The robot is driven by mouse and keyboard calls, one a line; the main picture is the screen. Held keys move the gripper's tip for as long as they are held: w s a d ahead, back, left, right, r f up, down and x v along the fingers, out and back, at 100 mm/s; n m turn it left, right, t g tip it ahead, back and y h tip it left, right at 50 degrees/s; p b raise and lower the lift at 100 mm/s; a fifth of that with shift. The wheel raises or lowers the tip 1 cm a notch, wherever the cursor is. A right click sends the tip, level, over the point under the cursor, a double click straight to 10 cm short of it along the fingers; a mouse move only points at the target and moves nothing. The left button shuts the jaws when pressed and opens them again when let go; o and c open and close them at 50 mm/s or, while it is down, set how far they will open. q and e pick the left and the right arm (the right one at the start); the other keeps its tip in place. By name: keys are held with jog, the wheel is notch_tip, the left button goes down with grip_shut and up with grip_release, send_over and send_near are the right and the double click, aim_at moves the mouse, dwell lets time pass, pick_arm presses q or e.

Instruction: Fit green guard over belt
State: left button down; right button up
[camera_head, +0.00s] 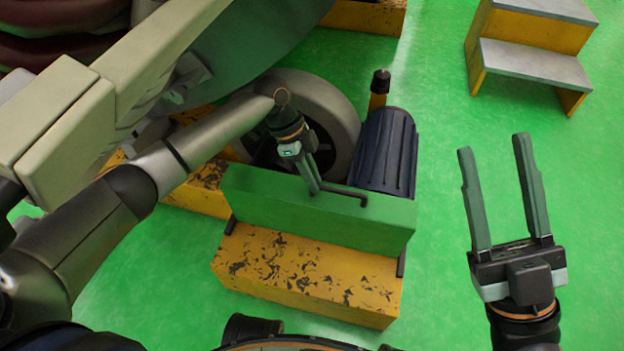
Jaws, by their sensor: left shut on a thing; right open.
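The green guard (315,215) is a long box-like cover with a dark bent handle on its top. It sits over or just above the yellow, chipped base (300,278), level, in front of the wheel and the motor. My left gripper (316,188) reaches in from the left and is shut on the guard's handle. My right gripper (492,150) is open and empty, pointing up the picture, to the right of the guard. The belt is not visible; the guard hides that area. I cannot tell whether the guard rests on its supports.
A large grey wheel (335,110) and a dark ribbed motor (384,152) stand behind the guard. Large machine parts (75,110) fill the upper left. A yellow step stool (530,50) stands at the upper right. The green floor (430,90) on the right is clear.

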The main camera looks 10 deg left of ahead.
pick_arm(q)
jog(key=shift+s+r+p, duration=0.1)
jog(key=shift+s+p, duration=0.65)
jog(key=shift+p, duration=0.45)
dwell(0.8)
